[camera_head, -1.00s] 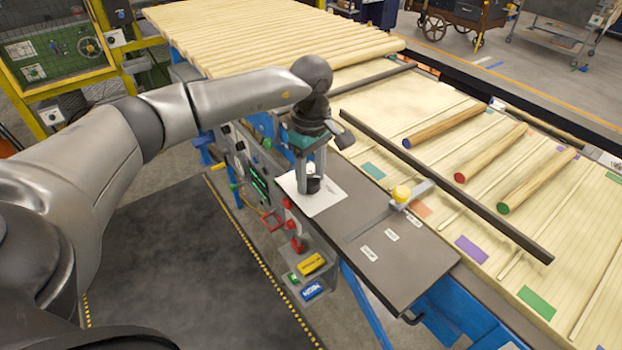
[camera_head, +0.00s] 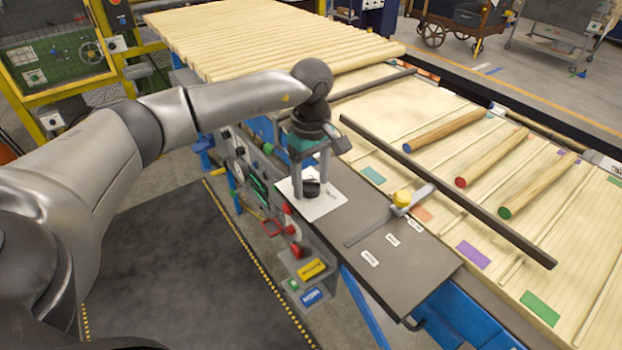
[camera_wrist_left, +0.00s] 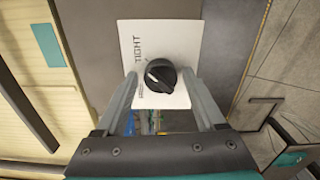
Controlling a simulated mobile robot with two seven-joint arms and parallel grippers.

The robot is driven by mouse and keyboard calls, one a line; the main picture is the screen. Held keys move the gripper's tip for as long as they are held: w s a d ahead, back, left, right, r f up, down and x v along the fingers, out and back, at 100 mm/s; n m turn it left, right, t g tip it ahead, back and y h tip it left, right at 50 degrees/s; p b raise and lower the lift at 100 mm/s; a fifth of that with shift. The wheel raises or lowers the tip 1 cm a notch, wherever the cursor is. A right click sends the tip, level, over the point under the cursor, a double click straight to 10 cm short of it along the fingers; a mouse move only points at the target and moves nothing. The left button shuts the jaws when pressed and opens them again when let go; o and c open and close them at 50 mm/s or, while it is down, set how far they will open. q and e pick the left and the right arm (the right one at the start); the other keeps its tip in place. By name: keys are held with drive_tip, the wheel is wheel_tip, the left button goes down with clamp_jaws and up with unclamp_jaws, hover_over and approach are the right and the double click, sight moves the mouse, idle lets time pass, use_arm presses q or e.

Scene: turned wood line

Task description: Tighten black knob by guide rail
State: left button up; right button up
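The black knob (camera_head: 311,188) sits on a white plate (camera_head: 327,207) on the dark side shelf, left of a long dark rail (camera_head: 447,190). In the left wrist view the knob (camera_wrist_left: 160,76) has a white mark on its left side, and the plate (camera_wrist_left: 183,42) reads "TIGHT" beside it; a smaller word is unreadable. My left gripper (camera_head: 311,186) points down with one finger on each side of the knob. My right gripper is not in view.
A yellow knob (camera_head: 402,199) on a metal bar stands on the shelf (camera_head: 405,265) to the right. Several wooden rods (camera_head: 445,127) lie on the slatted bed beyond the rail. A control panel with red buttons (camera_head: 296,250) hangs below the shelf's left side.

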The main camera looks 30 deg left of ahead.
sight(311, 181)
use_arm(q)
drive_tip(key=shift+o, duration=0.5)
wheel_tip(311, 181, up, 15)
idle(0.7)
